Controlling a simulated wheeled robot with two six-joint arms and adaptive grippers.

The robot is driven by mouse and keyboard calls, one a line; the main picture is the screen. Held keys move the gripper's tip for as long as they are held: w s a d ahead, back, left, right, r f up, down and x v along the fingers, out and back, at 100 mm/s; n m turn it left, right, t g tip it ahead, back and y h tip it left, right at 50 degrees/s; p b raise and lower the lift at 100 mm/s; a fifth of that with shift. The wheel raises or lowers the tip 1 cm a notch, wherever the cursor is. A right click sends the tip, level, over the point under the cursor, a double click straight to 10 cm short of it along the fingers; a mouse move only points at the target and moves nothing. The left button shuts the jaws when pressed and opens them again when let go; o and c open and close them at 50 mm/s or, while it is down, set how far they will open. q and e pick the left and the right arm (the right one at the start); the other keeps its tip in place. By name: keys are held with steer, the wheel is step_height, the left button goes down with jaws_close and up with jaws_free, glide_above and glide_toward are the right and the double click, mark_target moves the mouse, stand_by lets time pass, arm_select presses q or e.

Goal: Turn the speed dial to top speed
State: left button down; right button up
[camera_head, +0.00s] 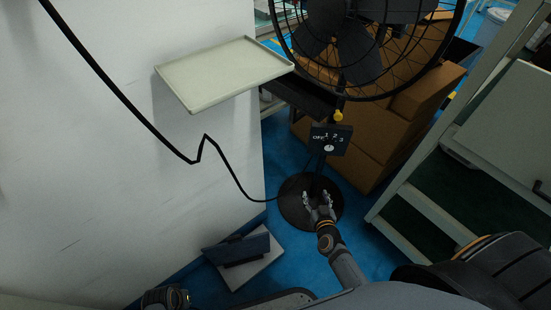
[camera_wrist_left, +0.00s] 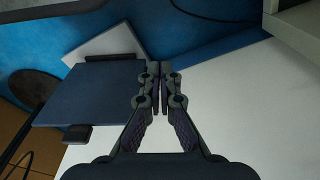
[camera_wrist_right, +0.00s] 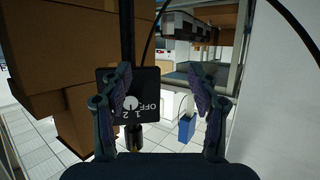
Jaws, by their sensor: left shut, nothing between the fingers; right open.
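The speed dial (camera_head: 329,148) is a small white knob on a black control box (camera_head: 318,135) marked OFF, 1, 2, 3, on the stand of a black fan (camera_head: 357,50). In the right wrist view the dial (camera_wrist_right: 131,103) shows beside the left finger, which overlaps the box's edge; its setting is too small to tell. My right gripper (camera_head: 319,197) is open and empty, below the box in the head view, over the fan's round base (camera_head: 292,213). My left gripper (camera_wrist_left: 160,72) is shut and empty, near a dark blue panel (camera_wrist_left: 90,95).
A pale tray shelf (camera_head: 222,75) juts from the white wall at left. A black cable (camera_head: 120,93) runs down to the fan base. Brown boxes (camera_head: 428,92) stand behind the fan. A grey metal rack (camera_head: 420,205) stands at right.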

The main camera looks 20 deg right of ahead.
step_height(320, 180, up, 2)
steer(key=w+d+m+t+h+b, duration=0.2)
steer(key=w+b, duration=0.1)
steer(key=m+h+b, duration=0.3)
glide_toward(329, 148)
steer(key=shift+t, duration=0.3)
steer(key=b+x, duration=0.1)
steer(key=x, duration=0.8)
steer(key=shift+f+b, duration=0.2)
steer(key=shift+b, duration=0.2)
arm_select(q)
steer(key=shift+t+h, duration=0.4)
steer(key=shift+t, duration=0.3)
steer(key=d+r, duration=0.1)
steer(key=r, duration=0.1)
steer(key=w+d+r, duration=0.1)
steer(key=d+r, duration=0.1)
steer(key=shift+w+d+r, duration=0.1)
steer(key=shift+w, duration=0.1)
arm_select(e)
steer(key=c, duration=1.2)
